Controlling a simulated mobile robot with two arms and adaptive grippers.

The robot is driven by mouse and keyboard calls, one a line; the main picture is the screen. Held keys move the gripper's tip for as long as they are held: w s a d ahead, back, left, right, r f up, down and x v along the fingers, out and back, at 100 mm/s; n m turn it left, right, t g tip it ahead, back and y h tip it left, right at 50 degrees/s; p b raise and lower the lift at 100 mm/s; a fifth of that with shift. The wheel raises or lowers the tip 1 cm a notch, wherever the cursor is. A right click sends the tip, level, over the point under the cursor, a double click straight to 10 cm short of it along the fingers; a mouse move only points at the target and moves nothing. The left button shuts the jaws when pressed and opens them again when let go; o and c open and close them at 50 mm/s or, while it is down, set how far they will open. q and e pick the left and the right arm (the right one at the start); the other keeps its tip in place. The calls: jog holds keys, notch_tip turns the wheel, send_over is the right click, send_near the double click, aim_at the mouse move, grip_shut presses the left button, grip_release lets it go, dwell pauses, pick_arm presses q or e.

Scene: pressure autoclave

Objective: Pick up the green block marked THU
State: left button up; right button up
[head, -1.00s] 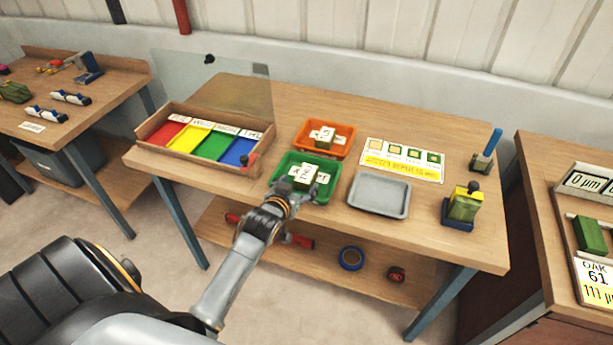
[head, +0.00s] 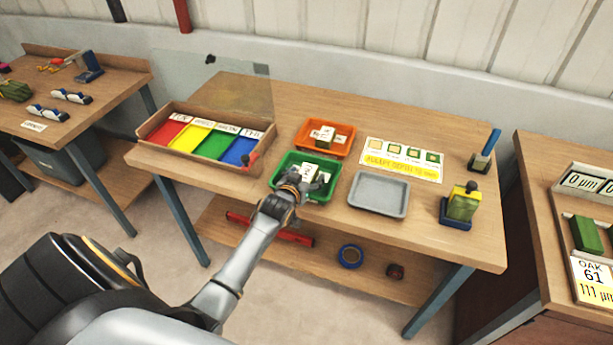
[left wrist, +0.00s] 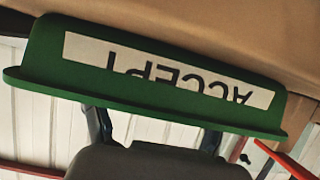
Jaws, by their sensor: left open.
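A green tray (head: 282,181) on the middle bench holds a few small blocks with white marked faces. One block (head: 306,170) shows green and white just beyond my left gripper; its marking is too small to read for certain, so I cannot confirm it is THU. My left gripper (head: 306,188) is open at the tray's near side and covers part of the tray. In the left wrist view the tray's front wall (left wrist: 40,55) reads ACCEPT upside down, and the open fingers (left wrist: 155,135) are partly hidden by it. My right gripper is not in view.
An orange tray (head: 345,131) with blocks stands behind, a grey empty tray (head: 379,194) to the right. A wooden sorter with coloured compartments (head: 143,133) is at left.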

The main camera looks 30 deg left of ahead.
pick_arm(q)
jog(key=c, duration=1.3)
jog(key=shift+o, duration=0.2)
jog(key=shift+r, duration=0.1)
